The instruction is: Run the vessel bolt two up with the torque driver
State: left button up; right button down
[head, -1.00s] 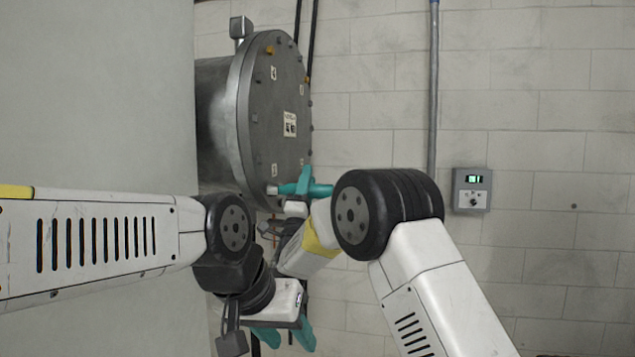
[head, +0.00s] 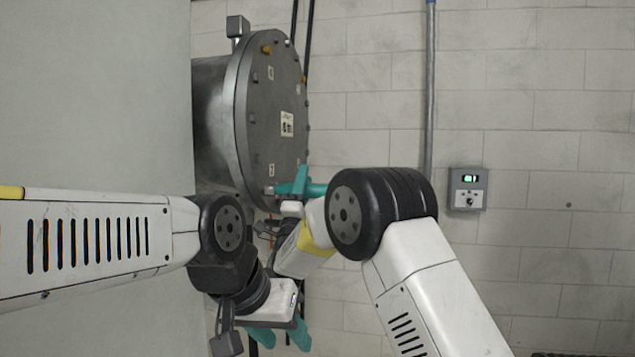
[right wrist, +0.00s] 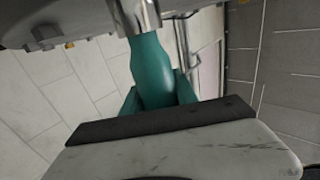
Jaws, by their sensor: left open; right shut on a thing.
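The vessel (head: 214,105) is a grey metal drum with a round bolted lid (head: 272,115) facing right, marked with small numbered labels. The teal torque driver (head: 302,187) is at the lid's lower part, its silver nose at a bolt position by a lower label (head: 271,170). My right gripper (head: 292,206) is shut on the driver. In the right wrist view the driver's teal body (right wrist: 153,72) runs up to a metal socket (right wrist: 140,15) at the lid's edge; the bolt itself is hidden. My left gripper (head: 279,338) has teal fingers, is open and empty, and hangs below the vessel.
A grey control box (head: 467,189) with a green display is on the block wall at right. A vertical conduit (head: 429,90) runs down the wall. A large pale surface (head: 100,90) fills the left. Dark cables (head: 308,40) hang behind the lid.

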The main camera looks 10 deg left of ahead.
jog(key=shift+s+a+y, duration=0.1)
jog(key=shift+a+y, duration=0.2)
jog(key=shift+a, duration=0.1)
dwell(2.3)
jog(key=d, duration=0.6)
jog(key=shift+d, duration=0.25)
dwell(0.5)
